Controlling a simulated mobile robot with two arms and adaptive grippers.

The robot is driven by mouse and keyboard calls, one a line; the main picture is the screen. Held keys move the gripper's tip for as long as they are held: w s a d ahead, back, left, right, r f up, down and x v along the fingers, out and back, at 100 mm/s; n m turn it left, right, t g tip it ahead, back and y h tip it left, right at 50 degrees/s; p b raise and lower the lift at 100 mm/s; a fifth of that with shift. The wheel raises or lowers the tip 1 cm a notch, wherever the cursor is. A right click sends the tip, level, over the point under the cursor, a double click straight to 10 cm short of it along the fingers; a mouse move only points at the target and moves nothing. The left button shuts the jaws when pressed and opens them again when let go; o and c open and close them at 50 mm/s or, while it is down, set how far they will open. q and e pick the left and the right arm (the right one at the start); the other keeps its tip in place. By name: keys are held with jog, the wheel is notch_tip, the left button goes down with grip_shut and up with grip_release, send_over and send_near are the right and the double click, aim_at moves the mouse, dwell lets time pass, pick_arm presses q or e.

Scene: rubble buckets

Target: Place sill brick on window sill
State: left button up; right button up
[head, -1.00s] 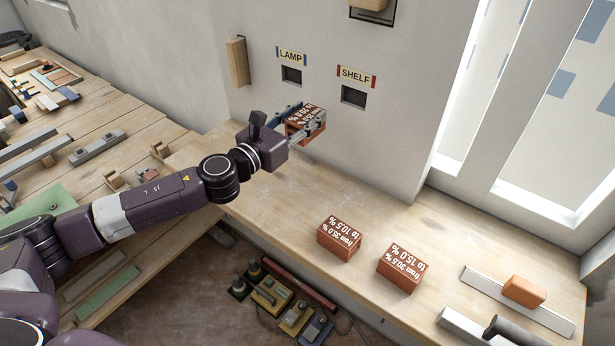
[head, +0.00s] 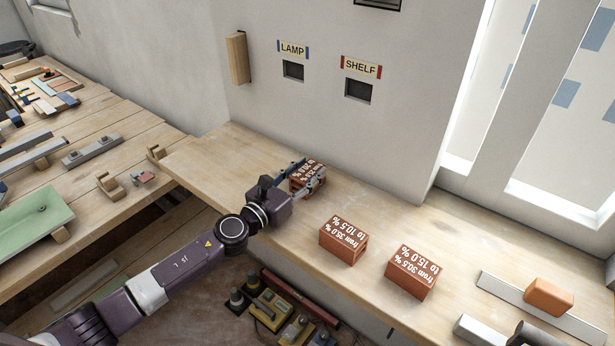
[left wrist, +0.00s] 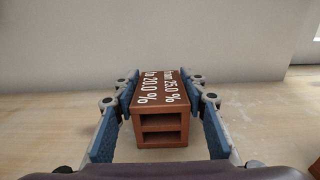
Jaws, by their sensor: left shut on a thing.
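My left gripper (head: 303,182) is shut on a red-brown sill brick (head: 306,173) with white print on top. In the left wrist view the brick (left wrist: 160,108) reads "from 25.0 % to 20.0 %" and sits between the blue finger pads, its end with two openings facing the camera. The gripper holds it over the left part of the pale wooden window sill (head: 230,155), low at the surface; I cannot tell whether it touches. Two similar bricks stand on the sill to the right, one marked 35.0 to 10.5 (head: 343,240) and one marked 30.5 to 15.0 (head: 411,271).
An orange block (head: 548,297) lies on a metal strip (head: 510,293) at the right of the sill. The wall behind has LAMP (head: 293,70) and SHELF (head: 359,90) openings. Bare sill lies left of the held brick. A cluttered workbench (head: 110,135) stands at left.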

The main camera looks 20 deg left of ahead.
pick_arm(q)
jog(key=shift+f, duration=0.1)
jog(key=o, duration=1.3)
jog(key=shift+o, duration=0.2)
jog(key=shift+s, duration=0.1)
jog(key=b+v, duration=0.2)
jog(key=v, duration=0.8)
jog(key=shift+s+a+b, duration=0.15)
jog(key=shift+s+b, duration=0.05)
jog(key=shift+b, duration=0.1)
jog(key=shift+s+a+r, duration=0.2)
jog(key=shift+s+r, duration=0.05)
jog(key=shift+s, duration=0.4)
jog(key=shift+f, duration=0.1)
